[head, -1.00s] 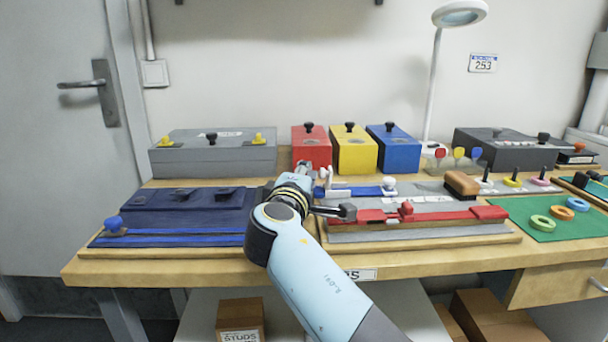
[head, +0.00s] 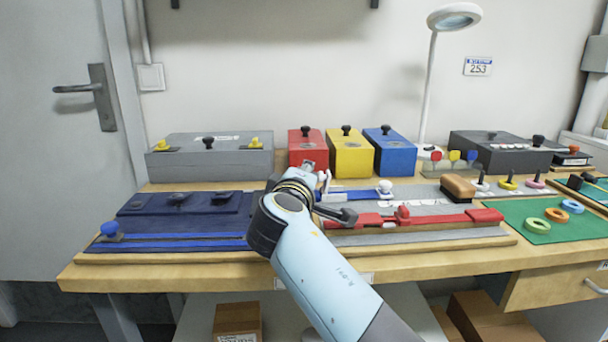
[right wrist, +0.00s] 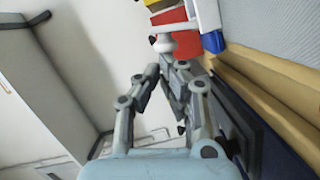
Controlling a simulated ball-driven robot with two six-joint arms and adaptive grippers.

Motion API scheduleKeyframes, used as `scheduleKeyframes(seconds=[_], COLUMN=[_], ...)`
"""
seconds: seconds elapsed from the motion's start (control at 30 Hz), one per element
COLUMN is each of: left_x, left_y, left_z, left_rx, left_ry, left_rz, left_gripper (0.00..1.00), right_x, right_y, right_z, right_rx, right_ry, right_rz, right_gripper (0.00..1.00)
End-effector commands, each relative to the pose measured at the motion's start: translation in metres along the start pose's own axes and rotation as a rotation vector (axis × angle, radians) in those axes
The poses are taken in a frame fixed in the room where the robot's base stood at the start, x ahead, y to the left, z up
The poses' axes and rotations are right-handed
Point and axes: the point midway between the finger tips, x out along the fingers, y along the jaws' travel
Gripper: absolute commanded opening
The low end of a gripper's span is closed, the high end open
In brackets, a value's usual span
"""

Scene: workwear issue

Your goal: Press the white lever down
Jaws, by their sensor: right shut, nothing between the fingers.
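The white lever (head: 323,181) stands at the left end of a blue strip on the grey board, just right of my right gripper (head: 308,167) in the head view. In the right wrist view the white lever (right wrist: 206,14) shows at the top, with a white round knob (right wrist: 164,43) beside it. My right gripper (right wrist: 174,68) is shut and empty, its fingertips just below that knob in the picture. I cannot tell whether they touch it. My wrist hides part of the board around the lever. My left gripper is not in view.
A red bar (head: 440,216) lies in front. Red (head: 308,148), yellow (head: 352,153) and blue boxes (head: 391,150) stand behind. A dark blue cloth panel (head: 185,203) lies to the left.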

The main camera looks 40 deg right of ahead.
Motion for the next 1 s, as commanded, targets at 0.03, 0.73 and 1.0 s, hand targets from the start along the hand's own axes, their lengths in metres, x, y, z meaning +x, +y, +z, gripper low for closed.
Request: scheduleKeyframes(seconds=[0.03, 0.73, 1.0], left_x=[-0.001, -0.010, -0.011], left_y=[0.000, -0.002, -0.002], left_z=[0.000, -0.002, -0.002], left_rx=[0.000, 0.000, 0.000], left_ry=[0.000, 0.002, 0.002], left_rz=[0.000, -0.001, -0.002], left_gripper=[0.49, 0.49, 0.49], right_x=[0.000, 0.008, 0.010], right_y=[0.002, 0.024, 0.026], right_z=[0.001, 0.031, 0.040], right_rx=[0.022, 0.150, 0.151], right_ry=[0.000, -0.001, -0.001], right_rz=[-0.004, -0.039, -0.039], right_gripper=[0.00, 0.00, 0.00])
